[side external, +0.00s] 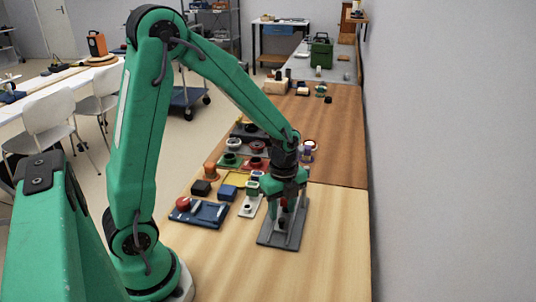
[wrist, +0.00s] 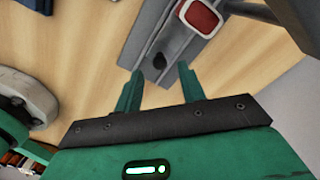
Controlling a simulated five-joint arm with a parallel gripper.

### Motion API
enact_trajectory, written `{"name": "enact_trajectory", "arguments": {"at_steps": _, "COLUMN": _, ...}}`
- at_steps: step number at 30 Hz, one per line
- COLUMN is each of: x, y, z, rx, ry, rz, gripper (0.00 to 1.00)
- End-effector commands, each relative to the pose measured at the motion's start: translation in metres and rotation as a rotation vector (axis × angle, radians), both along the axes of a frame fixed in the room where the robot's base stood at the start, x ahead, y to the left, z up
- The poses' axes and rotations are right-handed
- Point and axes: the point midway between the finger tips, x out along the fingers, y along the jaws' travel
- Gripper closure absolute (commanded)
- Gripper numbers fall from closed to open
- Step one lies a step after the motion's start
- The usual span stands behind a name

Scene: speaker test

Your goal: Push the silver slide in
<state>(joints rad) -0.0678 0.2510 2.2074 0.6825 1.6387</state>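A grey slide unit (side external: 270,238) lies on the wooden bench below my gripper (side external: 285,203) in the side view. In the wrist view it shows as a silver-grey strip (wrist: 178,48) with raised edges, running up and out of the frame. A small black knob (wrist: 160,62) sits on it, and a red block with a pale rim (wrist: 198,18) is at the top. My gripper (wrist: 158,85) has its two green fingers apart, with nothing held between them. The knob appears just beyond the fingertips; I cannot tell whether they touch the unit.
A blue panel with a red button (side external: 200,212) and a white panel (side external: 249,207) lie to the left of the slide unit. Several other coloured controls stand farther back. The bench (side external: 335,245) is clear to the right, up to the grey wall.

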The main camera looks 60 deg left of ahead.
Motion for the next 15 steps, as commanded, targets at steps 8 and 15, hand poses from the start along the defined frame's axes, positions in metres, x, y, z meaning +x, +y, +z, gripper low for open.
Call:
{"name": "enact_trajectory", "arguments": {"at_steps": 8, "x": 0.001, "y": 0.0, "z": 0.035, "rx": 0.0, "ry": -0.004, "rz": 0.0, "gripper": 0.6}}
{"name": "enact_trajectory", "arguments": {"at_steps": 15, "x": 0.0, "y": 0.0, "z": 0.05, "rx": 0.0, "ry": -0.001, "rz": 0.0, "gripper": 0.6}}
